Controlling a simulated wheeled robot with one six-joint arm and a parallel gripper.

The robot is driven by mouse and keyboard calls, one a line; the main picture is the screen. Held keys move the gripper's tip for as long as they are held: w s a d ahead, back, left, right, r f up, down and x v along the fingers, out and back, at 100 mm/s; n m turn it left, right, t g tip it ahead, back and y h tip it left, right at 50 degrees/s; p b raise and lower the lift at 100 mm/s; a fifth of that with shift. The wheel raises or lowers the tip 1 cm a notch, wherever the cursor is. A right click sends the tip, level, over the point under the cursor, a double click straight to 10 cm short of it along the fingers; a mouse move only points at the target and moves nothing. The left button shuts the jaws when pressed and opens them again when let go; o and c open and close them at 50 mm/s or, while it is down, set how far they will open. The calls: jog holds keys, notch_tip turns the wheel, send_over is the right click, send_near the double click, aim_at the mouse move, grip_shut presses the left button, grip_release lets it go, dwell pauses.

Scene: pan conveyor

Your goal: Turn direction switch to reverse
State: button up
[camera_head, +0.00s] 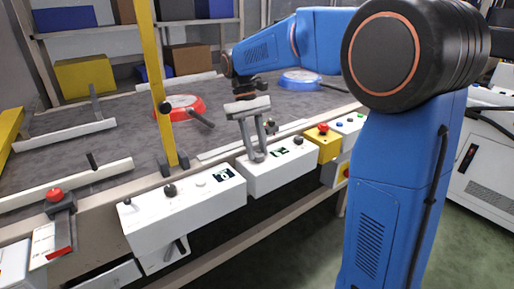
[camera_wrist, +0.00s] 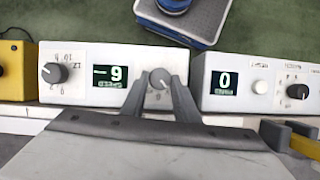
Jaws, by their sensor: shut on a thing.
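The direction switch appears to be the small grey knob (camera_wrist: 160,74) at the right end of a white control box (camera_wrist: 76,93). It sits between the fingertips of my gripper (camera_wrist: 158,84), which is shut on it. The box's display (camera_wrist: 108,76) reads what looks like -9, and a numbered dial (camera_wrist: 55,73) is at its left end. In the head view my gripper (camera_head: 257,157) reaches down to the front edge of this box (camera_head: 283,176) and hides the knob. I cannot read which way the knob points.
A second white box (camera_head: 190,213), whose display (camera_wrist: 224,80) reads 0, stands beside it. A yellow emergency-stop box (camera_head: 328,148) is on the other side. A yellow post (camera_head: 157,80) rises left of my arm. Red (camera_head: 180,104) and blue (camera_head: 300,79) pans lie on the conveyor.

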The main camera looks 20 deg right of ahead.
jog(key=shift+n, duration=0.4)
jog(key=o, duration=1.1)
jog(key=shift+c, duration=0.2)
jog(key=shift+a, duration=0.1)
jog(key=v, duration=1.7)
jog(key=shift+a, duration=0.3)
